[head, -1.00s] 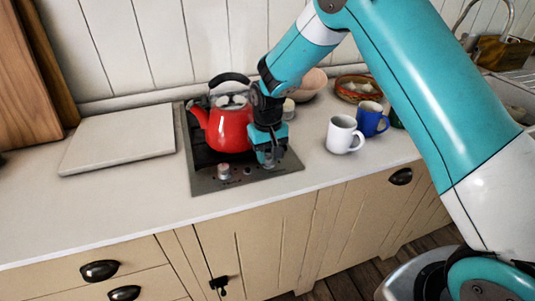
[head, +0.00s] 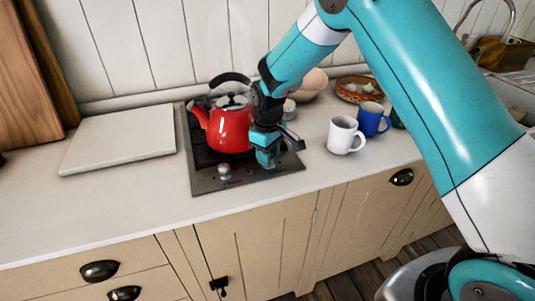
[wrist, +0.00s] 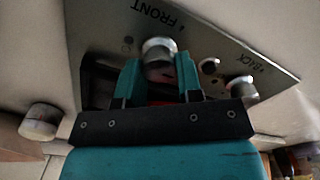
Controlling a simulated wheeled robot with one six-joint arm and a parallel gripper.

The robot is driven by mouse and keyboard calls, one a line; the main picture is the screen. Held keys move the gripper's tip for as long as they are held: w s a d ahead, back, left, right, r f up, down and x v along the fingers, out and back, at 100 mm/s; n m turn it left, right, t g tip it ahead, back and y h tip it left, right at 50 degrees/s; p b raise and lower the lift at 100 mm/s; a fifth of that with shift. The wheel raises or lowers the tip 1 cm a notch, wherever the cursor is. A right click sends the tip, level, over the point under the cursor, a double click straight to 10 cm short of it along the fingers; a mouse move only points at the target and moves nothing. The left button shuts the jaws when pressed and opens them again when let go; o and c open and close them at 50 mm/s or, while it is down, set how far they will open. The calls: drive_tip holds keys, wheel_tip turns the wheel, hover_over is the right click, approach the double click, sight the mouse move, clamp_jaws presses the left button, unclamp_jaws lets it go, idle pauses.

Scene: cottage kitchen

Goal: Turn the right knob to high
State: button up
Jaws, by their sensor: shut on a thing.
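The hob's control panel (head: 240,178) is a grey strip at its front edge, with two round metal knobs. The left knob (head: 224,171) stands free and also shows in the wrist view (wrist: 241,88) by the word BACK. My gripper (head: 266,160) points down over the right knob and hides it in the head view. In the wrist view the right knob (wrist: 160,47), by the word FRONT, sits between the teal fingertips, and the gripper is shut on it. I cannot read its pointer setting.
A red kettle (head: 229,128) stands on the hob close behind my gripper. A white mug (head: 342,135) and a blue mug (head: 372,119) stand to the right. A pale board (head: 118,139) lies to the left. The counter front is clear.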

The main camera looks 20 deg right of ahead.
drive_tip(key=shift+w+r, duration=0.1)
drive_tip(key=shift+r, duration=0.05)
drive_tip(key=o, duration=0.6)
drive_tip(key=shift+o, duration=0.2)
wheel_tip(320, 180, up, 17)
drive_tip(key=b, duration=0.2)
drive_tip(key=shift+r, duration=0.15)
drive_tip(key=s+a+y, duration=0.2)
drive_tip(key=s, duration=1.4)
drive_tip(key=s+a+r+y, duration=0.1)
drive_tip(key=s+a+y, duration=0.1)
drive_tip(key=s, duration=1.3)
drive_tip(key=shift+s+a, duration=0.35)
drive_tip(key=shift+s, duration=0.05)
